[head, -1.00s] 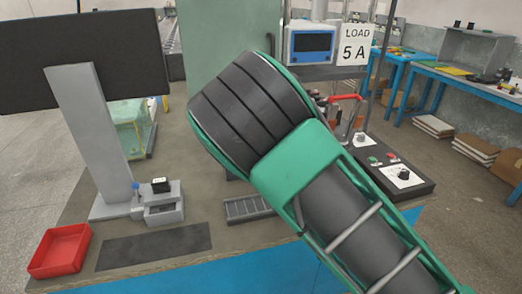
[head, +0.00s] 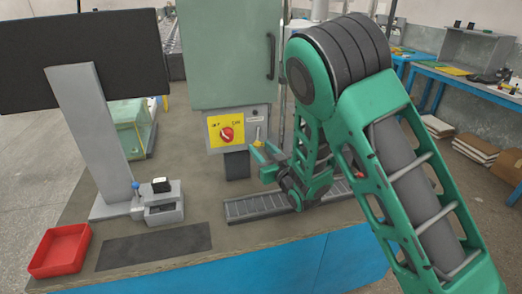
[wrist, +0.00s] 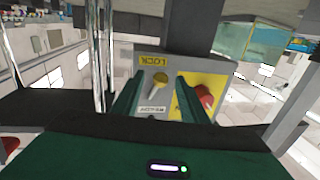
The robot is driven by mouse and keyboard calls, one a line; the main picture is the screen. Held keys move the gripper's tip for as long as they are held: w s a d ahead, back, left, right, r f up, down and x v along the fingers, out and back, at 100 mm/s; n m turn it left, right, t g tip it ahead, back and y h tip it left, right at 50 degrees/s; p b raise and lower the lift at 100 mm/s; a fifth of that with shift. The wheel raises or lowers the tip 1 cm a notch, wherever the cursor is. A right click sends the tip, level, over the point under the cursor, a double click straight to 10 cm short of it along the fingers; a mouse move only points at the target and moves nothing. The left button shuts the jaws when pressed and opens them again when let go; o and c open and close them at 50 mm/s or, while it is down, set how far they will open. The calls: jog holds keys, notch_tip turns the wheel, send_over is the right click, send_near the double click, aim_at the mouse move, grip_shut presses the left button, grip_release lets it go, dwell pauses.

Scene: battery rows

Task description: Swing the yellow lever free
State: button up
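The yellow lever (head: 258,143) is on a grey panel (head: 239,113) below the green cabinet, partly hidden by my gripper. In the wrist view the lever (wrist: 159,82) shows clearly, slanted, between a yellow label reading LOCK, seen upside down, and a white label (wrist: 150,110) that I cannot read surely. My gripper (head: 266,158) is just in front of the panel. In the wrist view its two green fingers (wrist: 158,92) are apart, one on each side of the lever. Nothing is held; I cannot tell how close the fingertips are to the lever.
A red rotary switch (head: 226,134) on a yellow plate sits left of the lever. The green cabinet (head: 226,60) rises above. A grey slotted rail (head: 250,208) lies on the bench below. A red tray (head: 60,250) and black mat (head: 155,246) lie at left.

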jog(key=shift+w+a, duration=0.1)
jog(key=shift+w, duration=0.1)
grip_shut()
jog(key=shift+w+d+n, duration=0.15)
jog(key=shift+d+n, duration=0.35)
jog(key=shift+n, duration=0.7)
grip_release()
